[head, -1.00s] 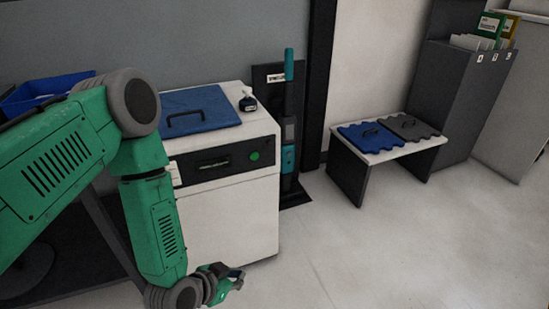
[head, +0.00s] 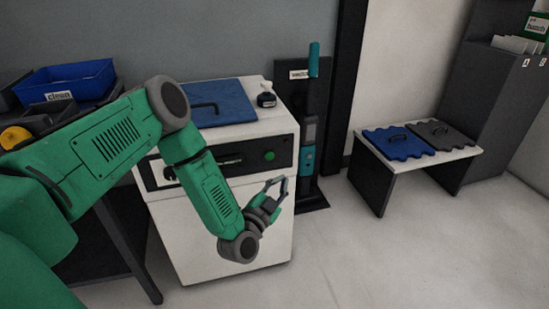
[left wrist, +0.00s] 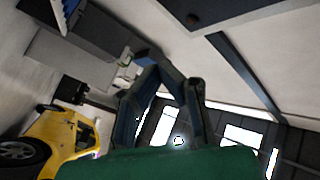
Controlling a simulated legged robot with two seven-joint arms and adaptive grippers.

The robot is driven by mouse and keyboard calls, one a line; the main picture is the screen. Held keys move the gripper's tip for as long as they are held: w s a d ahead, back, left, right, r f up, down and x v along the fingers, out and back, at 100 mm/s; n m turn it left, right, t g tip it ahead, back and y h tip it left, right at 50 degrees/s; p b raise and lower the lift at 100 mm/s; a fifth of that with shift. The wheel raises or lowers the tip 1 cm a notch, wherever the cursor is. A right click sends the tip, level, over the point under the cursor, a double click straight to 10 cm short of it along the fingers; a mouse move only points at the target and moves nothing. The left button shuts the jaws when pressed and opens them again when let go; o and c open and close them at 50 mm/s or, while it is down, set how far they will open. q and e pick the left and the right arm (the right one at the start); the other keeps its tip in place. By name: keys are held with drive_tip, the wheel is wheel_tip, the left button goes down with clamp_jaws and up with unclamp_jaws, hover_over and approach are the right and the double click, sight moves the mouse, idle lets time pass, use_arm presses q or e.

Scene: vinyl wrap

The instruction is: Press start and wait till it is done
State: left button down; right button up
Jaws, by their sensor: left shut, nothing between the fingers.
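The white machine (head: 270,232) stands against the wall in the head view. A green round start button (head: 269,156) shows on the right of its dark front panel. A blue lid with a handle (head: 222,118) lies on its top. My left gripper (head: 277,184) is in front of the machine, below and slightly right of the button, and apart from it. It is shut and empty, and its fingers also show in the left wrist view (left wrist: 162,72). My left arm hides part of the panel and its display. My right gripper is out of view.
A teal-handled tool on a dark stand (head: 312,130) is just right. A blue bin (head: 65,84) sits left. Floor at front right is clear.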

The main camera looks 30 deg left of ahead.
sight(269, 156)
use_arm(q)
drive_tip(key=shift+w+a+b, duration=0.7)
drive_tip(key=shift+w+a, duration=0.75)
drive_tip(key=shift+a, duration=0.25)
drive_tip(key=shift+w+a+b, duration=0.7)
drive_tip(key=shift+w+a, duration=0.7)
drive_tip(key=shift+a, duration=0.25)
drive_tip(key=shift+w+a, duration=0.25)
drive_tip(key=shift+w+a, duration=0.3)
drive_tip(key=shift+a, duration=0.05)
drive_tip(key=shift+s+d+p, duration=0.45)
drive_tip(key=shift+s+d, duration=0.15)
drive_tip(key=shift+d, duration=0.05)
